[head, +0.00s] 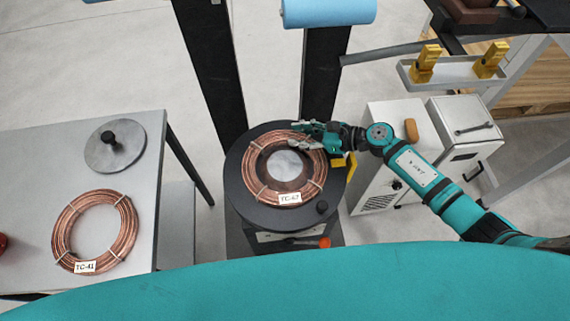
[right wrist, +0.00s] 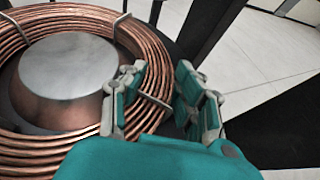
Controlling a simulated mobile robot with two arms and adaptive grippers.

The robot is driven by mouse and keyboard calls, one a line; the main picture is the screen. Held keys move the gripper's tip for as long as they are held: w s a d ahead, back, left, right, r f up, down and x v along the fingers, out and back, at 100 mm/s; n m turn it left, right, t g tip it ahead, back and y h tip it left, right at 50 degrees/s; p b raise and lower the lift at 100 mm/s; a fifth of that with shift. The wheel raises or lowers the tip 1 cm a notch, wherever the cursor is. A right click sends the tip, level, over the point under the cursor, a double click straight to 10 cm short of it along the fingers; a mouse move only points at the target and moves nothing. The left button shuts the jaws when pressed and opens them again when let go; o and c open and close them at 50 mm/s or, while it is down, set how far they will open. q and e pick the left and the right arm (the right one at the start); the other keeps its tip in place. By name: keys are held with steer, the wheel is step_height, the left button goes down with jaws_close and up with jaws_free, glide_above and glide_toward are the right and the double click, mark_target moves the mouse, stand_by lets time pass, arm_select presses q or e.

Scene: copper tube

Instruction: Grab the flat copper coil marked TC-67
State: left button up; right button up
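The flat copper coil marked TC-67 (head: 254,170) lies on a round black stand around a silver hub (head: 284,164). Its white label (head: 289,199) faces the front. My right gripper (head: 296,136) is at the coil's far right edge. In the right wrist view the coil (right wrist: 62,18) fills the left side, and the gripper's fingers (right wrist: 157,82) are spread apart with the coil's outer edge near the gap between them. I cannot tell whether they touch it. My left gripper is out of view.
A second copper coil, marked TC-41 (head: 66,225), lies on the grey table (head: 140,190) at the left, beside a round grey plate with a black knob (head: 112,143). The black stand (head: 236,185) has a yellow block at its right edge. White cabinets (head: 385,120) stand to the right.

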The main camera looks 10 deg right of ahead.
jaws_close()
steer(key=shift+a, duration=0.1)
steer(key=shift+r, duration=0.15)
